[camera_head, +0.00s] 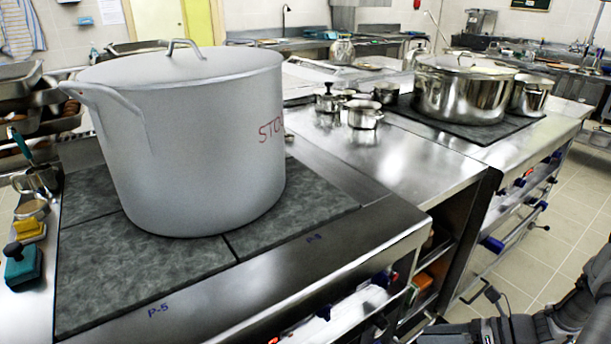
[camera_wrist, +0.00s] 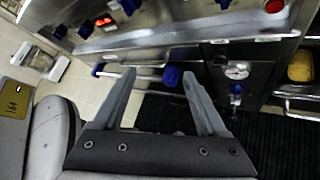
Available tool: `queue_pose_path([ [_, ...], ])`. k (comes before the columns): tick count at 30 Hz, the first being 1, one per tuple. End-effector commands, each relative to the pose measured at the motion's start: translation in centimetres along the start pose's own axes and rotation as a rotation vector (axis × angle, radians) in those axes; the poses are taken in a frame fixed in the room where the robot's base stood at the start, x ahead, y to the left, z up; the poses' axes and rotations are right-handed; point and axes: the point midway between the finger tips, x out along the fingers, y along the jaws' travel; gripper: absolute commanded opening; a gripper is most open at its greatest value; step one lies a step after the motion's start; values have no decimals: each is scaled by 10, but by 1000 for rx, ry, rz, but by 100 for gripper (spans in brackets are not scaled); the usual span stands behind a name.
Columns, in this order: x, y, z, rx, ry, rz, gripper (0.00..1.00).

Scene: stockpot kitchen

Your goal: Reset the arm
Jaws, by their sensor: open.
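My gripper (camera_wrist: 157,85) shows in the wrist view with its two grey fingers apart and nothing between them. Beyond the fingers is the counter front, with a rail that has blue end pieces. In the head view, part of my arm (camera_head: 530,325) shows at the lower right, beside the counter front and above the tiled floor. The gripper's fingers cannot be made out in the head view.
A large grey stockpot (camera_head: 200,140) with a lid stands on the dark stove top (camera_head: 300,205). A shiny pot (camera_head: 462,95) and several small pots stand farther back. Blue-ended rails (camera_head: 492,243) stick out from the counter front. Tiled floor (camera_head: 540,255) is clear at the right.

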Motion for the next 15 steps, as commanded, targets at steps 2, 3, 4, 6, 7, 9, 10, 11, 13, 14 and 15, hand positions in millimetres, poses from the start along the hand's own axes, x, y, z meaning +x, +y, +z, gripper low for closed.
queue_pose_path([
  [2,-1,15,17,-116,82,10,75],
  [3,-2,22,24,-173,122,17,75],
  [4,-2,28,29,-216,151,22,75],
  [6,-2,42,40,-319,218,37,75],
  [7,-3,48,45,-363,246,43,75],
  [9,-3,62,56,-467,311,59,75],
  [10,-4,68,60,-512,339,66,75],
  [11,-4,74,64,-557,366,72,75],
  [13,-5,89,74,-664,428,91,75],
  [14,-6,95,78,-709,455,99,75],
  [15,-6,104,83,-772,490,111,75],
])
